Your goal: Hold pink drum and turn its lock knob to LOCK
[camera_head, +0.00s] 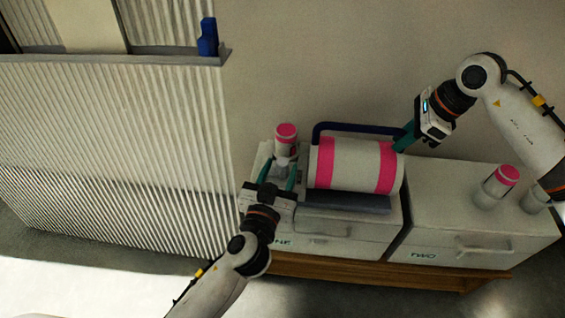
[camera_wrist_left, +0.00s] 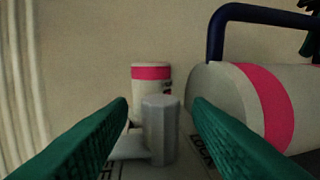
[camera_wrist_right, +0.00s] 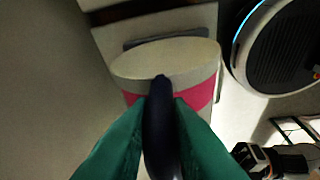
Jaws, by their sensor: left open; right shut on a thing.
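The drum (camera_head: 342,165), white with pink bands, lies on its side on the box marked ONE. It also shows in the left wrist view (camera_wrist_left: 225,85). A dark blue bar handle (camera_head: 350,127) rises behind it. My right gripper (camera_head: 402,142) is shut on the dark blue handle (camera_wrist_right: 158,125) at the drum's right end. The grey faceted lock knob (camera_wrist_left: 160,125) stands upright beside the drum's left end, with partly hidden LOCK lettering (camera_wrist_left: 204,152) to its right. My left gripper (camera_head: 277,172) is open, its green fingers either side of the knob with gaps visible.
A small pink-banded cylinder (camera_head: 285,140) stands behind the knob. Box TWO (camera_head: 440,205) is at the right, with another pink-topped cylinder (camera_head: 502,180) on it. A corrugated wall (camera_head: 110,130) with a blue object (camera_head: 207,38) on its ledge is at the left.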

